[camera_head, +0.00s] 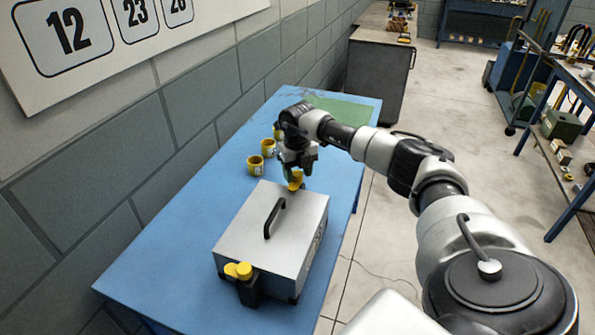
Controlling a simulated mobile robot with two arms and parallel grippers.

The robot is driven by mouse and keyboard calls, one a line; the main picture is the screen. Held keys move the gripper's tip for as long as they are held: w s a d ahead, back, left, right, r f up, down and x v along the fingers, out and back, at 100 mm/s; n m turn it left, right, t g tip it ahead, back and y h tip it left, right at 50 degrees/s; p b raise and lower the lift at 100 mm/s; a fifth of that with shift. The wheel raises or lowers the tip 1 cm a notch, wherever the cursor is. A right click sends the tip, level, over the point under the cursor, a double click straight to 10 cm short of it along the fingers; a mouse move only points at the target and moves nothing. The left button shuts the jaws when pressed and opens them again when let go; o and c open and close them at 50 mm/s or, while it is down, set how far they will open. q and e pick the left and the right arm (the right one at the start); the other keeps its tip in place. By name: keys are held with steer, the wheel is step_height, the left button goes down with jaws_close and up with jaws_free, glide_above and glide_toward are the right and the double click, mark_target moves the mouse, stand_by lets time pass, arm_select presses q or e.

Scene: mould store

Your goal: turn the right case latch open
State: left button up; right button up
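A silver-grey case (300,220) with a black handle (273,218) on its lid stands on the blue table. A yellow latch piece (295,181) shows at the case's far end. My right gripper (297,168) points down right at this yellow piece, its fingertips close above or around it. I cannot tell whether the fingers touch it or how far apart they are. At the near end of the case is a black block (248,291) with yellow round tops (244,270). My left gripper is not in view.
The blue table (180,240) runs along a grey block wall, with free room left of the case. Yellow cups (255,165) stand beyond the case, near my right gripper. A green mat (345,110) lies at the far end. A shelf with tools is at the right.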

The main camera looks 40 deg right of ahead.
steer(key=c, duration=0.7)
steer(key=shift+n, duration=0.3)
steer(key=n, duration=0.3)
steer(key=shift+n+b, duration=0.3)
steer(key=shift+b, duration=0.1)
steer(key=n, duration=0.4)
steer(key=shift+n+b, duration=0.3)
steer(key=shift+b, duration=0.1)
steer(key=n, duration=0.4)
steer(key=shift+b, duration=0.35)
steer(key=n, duration=0.5)
steer(key=shift+b, duration=0.3)
steer(key=o, duration=0.9)
